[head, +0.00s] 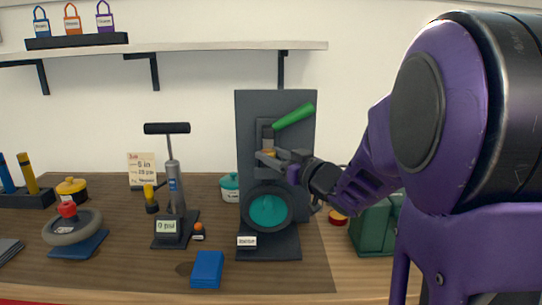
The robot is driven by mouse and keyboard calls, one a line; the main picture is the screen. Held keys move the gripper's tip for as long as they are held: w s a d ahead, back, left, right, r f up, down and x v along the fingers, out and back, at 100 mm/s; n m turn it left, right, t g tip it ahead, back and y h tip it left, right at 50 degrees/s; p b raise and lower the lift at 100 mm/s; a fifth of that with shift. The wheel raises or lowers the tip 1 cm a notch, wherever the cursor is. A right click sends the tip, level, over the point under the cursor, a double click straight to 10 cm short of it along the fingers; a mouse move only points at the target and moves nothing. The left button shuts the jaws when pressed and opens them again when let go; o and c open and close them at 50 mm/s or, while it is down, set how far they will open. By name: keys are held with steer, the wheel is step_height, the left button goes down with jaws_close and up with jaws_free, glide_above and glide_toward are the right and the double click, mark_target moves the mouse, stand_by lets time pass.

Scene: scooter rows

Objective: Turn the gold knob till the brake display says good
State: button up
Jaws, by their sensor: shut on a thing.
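The gold knob (269,153) shows as a small patch on the upright dark brake stand (245,125), below the green lever (294,116). My gripper (268,157) reaches in from the right and is shut on the gold knob, with its fingers hiding most of it. Below it on the stand is a round teal disc (268,210) in a dark ring. A small white display (247,241) sits at the stand's lower left; its text is too small to read.
A grey pump (175,190) with a "0 psi" display stands left of the brake stand. A blue block (207,269) lies in front. A wheel (72,226) on a blue base is at left, a green box (374,231) at right. A shelf (200,46) runs above.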

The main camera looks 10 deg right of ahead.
jaws_close()
steer(key=shift+a+m+h, duration=0.1)
steer(key=shift+m+h, duration=0.3)
steer(key=shift+h, duration=0.2)
steer(key=shift+a+m+t+h+b, duration=0.25)
steer(key=shift+m+t+h+b, duration=0.25)
steer(key=shift+m+h, duration=0.75)
steer(key=shift+a+m+t+h, duration=0.15)
steer(key=shift+m+h, duration=0.5)
steer(key=shift+h, duration=0.65)
steer(key=shift+m+t+h, duration=0.15)
steer(key=shift+m+h, duration=0.45)
steer(key=shift+h, duration=0.65)
steer(key=shift+m+h, duration=0.3)
steer(key=shift+h, duration=0.2)
steer(key=o, duration=1.1)
jaws_free()
